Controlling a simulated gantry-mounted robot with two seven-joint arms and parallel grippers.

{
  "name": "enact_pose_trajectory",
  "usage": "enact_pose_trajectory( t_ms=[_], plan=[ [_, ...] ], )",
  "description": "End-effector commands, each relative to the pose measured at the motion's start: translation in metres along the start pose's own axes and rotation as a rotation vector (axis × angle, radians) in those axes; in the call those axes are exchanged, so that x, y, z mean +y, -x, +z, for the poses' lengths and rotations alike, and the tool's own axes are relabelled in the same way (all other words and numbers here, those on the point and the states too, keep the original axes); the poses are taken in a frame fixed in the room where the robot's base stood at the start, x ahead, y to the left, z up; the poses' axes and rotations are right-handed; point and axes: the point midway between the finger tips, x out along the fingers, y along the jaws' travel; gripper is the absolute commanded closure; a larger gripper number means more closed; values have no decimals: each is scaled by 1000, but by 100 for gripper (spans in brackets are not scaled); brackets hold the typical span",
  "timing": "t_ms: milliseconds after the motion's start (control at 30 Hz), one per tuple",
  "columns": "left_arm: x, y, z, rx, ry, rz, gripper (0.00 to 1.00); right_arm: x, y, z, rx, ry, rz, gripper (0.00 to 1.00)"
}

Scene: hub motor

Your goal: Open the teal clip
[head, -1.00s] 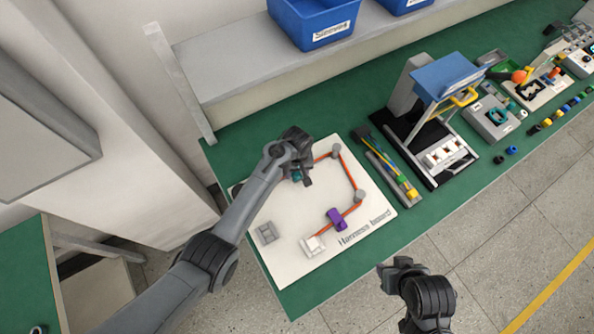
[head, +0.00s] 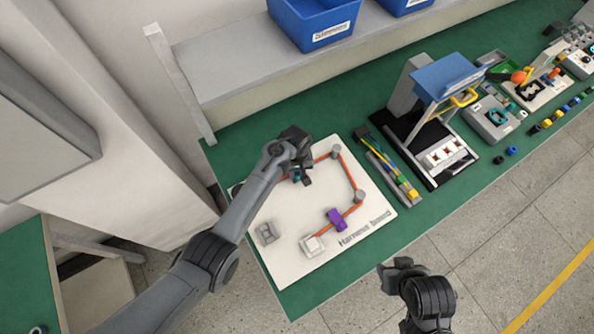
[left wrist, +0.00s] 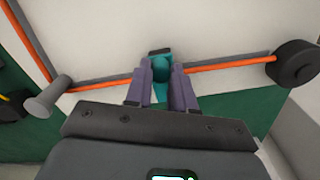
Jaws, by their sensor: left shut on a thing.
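The teal clip (left wrist: 161,70) sits on the orange cable (left wrist: 215,66) near the board's far edge in the left wrist view. In the head view only a small bit of the teal clip (head: 296,178) shows under my left gripper. My left gripper (left wrist: 162,78) is shut on the teal clip, one finger on each side of it. It also shows in the head view (head: 300,176) over the board's upper part. Whether the clip's latch is open cannot be told. My right gripper (head: 394,272) hangs off the table at the lower right, empty; its jaw opening is unclear.
The white harness board (head: 285,213) carries grey posts (head: 359,196), a purple clip (head: 337,218) and a white connector block (head: 312,244). A tray of coloured parts (head: 395,180) and a black fixture (head: 440,150) stand to the right. A shelf with blue bins (head: 315,22) is behind.

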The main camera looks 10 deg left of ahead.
Motion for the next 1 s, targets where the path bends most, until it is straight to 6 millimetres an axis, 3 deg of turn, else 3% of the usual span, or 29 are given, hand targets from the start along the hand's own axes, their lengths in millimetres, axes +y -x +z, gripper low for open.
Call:
enact_pose_trajectory(
  t_ms=[367,1000],
  plan=[
    [-2,9,-10,-192,2,82,100,-2,-8,2,1,-6,-5,57],
    [-11,20,-29,-514,0,215,100,-2,-93,30,-1,3,3,57]
  ],
)
